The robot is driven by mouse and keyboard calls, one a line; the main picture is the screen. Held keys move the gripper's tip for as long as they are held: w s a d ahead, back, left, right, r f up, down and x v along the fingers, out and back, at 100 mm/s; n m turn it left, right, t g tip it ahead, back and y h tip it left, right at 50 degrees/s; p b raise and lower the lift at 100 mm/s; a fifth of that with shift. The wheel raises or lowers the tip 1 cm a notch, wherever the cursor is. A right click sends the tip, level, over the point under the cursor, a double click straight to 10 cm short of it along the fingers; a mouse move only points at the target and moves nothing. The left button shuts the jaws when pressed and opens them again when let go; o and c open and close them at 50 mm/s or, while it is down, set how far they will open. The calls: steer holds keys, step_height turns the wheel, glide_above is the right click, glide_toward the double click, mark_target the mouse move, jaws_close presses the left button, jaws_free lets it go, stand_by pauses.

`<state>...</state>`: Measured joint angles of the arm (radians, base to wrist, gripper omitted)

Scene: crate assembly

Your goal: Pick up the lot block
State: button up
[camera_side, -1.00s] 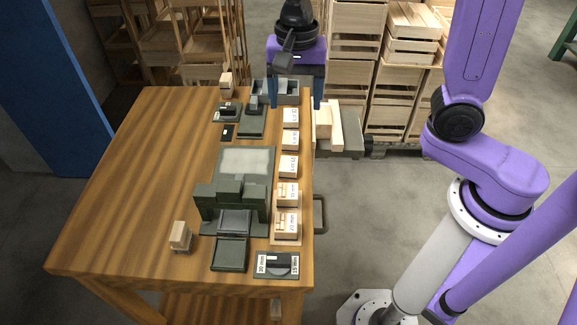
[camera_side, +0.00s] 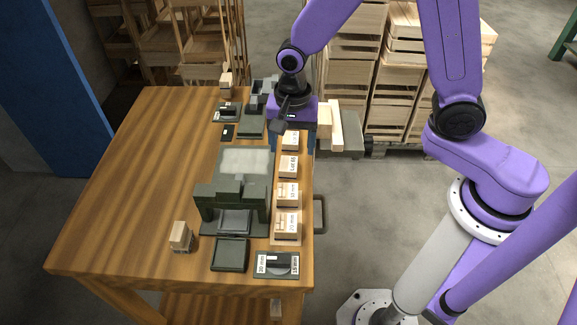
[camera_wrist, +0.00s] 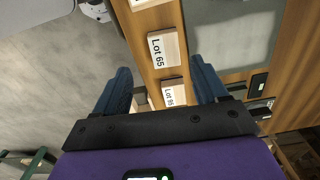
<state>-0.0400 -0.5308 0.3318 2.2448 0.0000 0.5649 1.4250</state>
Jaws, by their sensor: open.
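Several pale wooden blocks with white labels stand in a row along the table's right edge. In the wrist view one block (camera_wrist: 163,49) reads "Lot 65", and another lot-labelled block (camera_wrist: 173,92) lies closer to my gripper (camera_wrist: 162,78). In the side view, labelled blocks show just in front of my gripper (camera_side: 291,145), at its fingertips (camera_side: 290,141) and nearer the camera (camera_side: 288,166). My gripper is open and empty, its blue fingers on either side of the row. The side view does not show clearly how high the fingertips are. The blocks farther back are hidden behind my gripper.
A dark green fixture (camera_side: 232,200) with a pale plate stands left of the row. Two more blocks (camera_side: 287,194) (camera_side: 286,226) sit nearer the camera. A small block (camera_side: 181,236) stands front left. The table's left side is clear.

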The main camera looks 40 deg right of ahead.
mark_target(288, 162)
steer(key=shift+w+a+f, duration=0.1)
steer(key=shift+w+f, duration=0.1)
steer(key=shift+f, duration=1.15)
steer(key=shift+w+a+f, duration=0.1)
steer(key=shift+w+f, duration=0.05)
steer(key=shift+f, duration=1.15)
steer(key=c, duration=1.1)
